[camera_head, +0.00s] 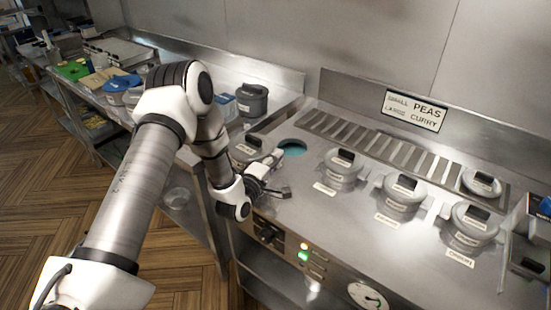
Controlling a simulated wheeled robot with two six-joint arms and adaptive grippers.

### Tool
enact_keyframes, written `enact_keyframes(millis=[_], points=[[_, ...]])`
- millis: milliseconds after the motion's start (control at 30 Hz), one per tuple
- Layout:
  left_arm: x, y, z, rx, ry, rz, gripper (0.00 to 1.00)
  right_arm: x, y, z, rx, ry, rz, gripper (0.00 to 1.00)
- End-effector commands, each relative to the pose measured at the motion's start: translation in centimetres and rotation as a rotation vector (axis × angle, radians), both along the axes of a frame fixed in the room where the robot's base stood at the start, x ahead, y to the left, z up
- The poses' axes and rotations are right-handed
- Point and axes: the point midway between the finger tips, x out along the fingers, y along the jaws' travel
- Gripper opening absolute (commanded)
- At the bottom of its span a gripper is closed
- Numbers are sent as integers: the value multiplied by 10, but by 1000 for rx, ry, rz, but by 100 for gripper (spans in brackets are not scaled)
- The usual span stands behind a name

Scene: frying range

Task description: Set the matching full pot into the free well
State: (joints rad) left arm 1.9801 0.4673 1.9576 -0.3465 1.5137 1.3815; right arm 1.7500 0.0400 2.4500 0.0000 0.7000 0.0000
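The free well (292,148) is a round teal opening in the steel range top. A grey lidded pot (250,147) stands just left of it, partly hidden by my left wrist. Three more lidded pots, the first (343,166), the middle one (402,190) and the last (472,224), sit in a row to the right. Another grey lidded pot (252,100) stands on the counter at the back left. A smaller pot (481,183) sits on the slatted strip. My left gripper (283,175) is open and empty, low over the range's front, in front of the free well. My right gripper is out of view.
A sign (415,110) on the back wall reads small peas, large curry. Small label plates (325,188) lie before the wells. Knobs, lights and a gauge (368,295) are on the front panel. A blue-lidded container (122,84) stands on the left counter.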

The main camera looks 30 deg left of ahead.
Motion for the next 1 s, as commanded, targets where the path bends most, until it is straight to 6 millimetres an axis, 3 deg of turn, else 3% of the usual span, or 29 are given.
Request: enact_keyframes(millis=[33,67,467,567,800,1000], points=[[0,0,0,0,0,0,27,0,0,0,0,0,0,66],[0,0,0,0,0,0,38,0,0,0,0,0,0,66],[-4,0,2,-1,2,1,38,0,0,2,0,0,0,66],[-21,-1,-1,-4,3,2,38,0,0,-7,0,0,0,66],[-84,-5,-1,-7,2,4,38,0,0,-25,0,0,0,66],[-116,-9,2,-1,5,1,38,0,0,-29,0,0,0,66]])
